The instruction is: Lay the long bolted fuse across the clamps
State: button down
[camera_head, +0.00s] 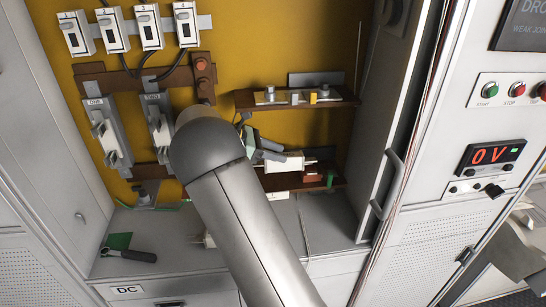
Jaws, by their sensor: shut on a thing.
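My gripper (266,150) is partly hidden behind my own arm, in the middle of the view. It is shut on a white block-shaped fuse (286,163) with a thin metal end sticking out to the right. The fuse is in front of or just above the lower brown board (283,182); I cannot tell whether it touches it. A reddish-brown block (314,173) and a green piece (330,179) are at that board's right end. An upper brown board (343,98) carries small metal clamp-like fittings (270,94). The fuse's left end is hidden.
Switch units marked ONE (107,137) and TWO (160,130) stand left of my arm. A ratchet-like tool (130,255) lies on the grey ledge (165,250). An open cabinet door (398,130) bounds the right side. A panel display (491,154) reads 0 V.

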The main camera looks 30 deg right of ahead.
aim_at(274, 163)
jog(key=shift+w+d+r, duration=0.1)
jog(key=shift+w+r, duration=0.05)
jog(key=shift+r, duration=0.35)
notch_tip(274, 163, down, 4)
jog(key=b, duration=0.4)
jog(key=shift+f, duration=0.15)
jog(key=shift+s+a+f+m+t, duration=0.15)
jog(key=shift+s+a+m+t, duration=0.15)
jog(key=shift+t, duration=0.3)
jog(key=shift+w, duration=0.1)
jog(key=shift+d, duration=0.1)
dwell(1.4)
